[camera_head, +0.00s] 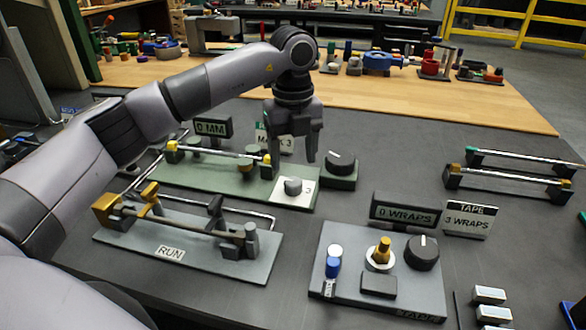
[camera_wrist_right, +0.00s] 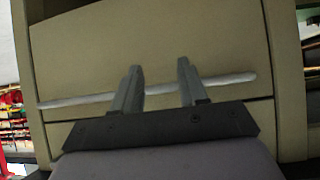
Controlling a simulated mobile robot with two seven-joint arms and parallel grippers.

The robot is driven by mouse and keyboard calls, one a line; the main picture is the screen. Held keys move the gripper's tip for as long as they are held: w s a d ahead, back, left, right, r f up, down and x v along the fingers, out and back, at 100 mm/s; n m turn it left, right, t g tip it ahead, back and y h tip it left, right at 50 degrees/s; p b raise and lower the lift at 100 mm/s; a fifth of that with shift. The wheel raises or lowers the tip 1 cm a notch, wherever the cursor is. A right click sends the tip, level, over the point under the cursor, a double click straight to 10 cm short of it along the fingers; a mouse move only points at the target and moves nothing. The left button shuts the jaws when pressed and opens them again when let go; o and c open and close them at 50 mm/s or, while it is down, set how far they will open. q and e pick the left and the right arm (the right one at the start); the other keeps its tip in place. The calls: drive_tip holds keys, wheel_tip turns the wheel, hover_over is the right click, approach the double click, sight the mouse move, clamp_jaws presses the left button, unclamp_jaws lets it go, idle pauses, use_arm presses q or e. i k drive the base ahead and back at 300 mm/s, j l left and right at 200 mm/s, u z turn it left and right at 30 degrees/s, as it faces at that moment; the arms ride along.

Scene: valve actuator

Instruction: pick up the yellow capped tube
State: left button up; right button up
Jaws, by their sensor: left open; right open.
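A thin metal tube with a yellow-gold end (camera_head: 508,176) lies across a low rack at the right of the dark table in the head view. A similar tube with a teal end (camera_head: 520,159) lies just behind it. Yellow ends also show on a thin tube (camera_head: 220,152) on the green fixture, so which tube the task names is not certain. My left gripper (camera_head: 292,160) is open, pointing down over the green fixture's right part, apart from the right-hand rack. My right gripper (camera_wrist_right: 158,68) is open and empty before a beige panel; no tube is recognisable there.
The RUN fixture (camera_head: 205,240) stands front left, the green fixture (camera_head: 220,186) behind it. A tape station (camera_head: 345,275) with knobs stands front centre, near upright WRAPS signs (camera_head: 405,210). Small metal blocks (camera_head: 490,296) lie front right. A wooden bench top (camera_head: 430,95) with parts is behind.

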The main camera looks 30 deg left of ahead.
sight(172, 145)
drive_tip(key=k, duration=1)
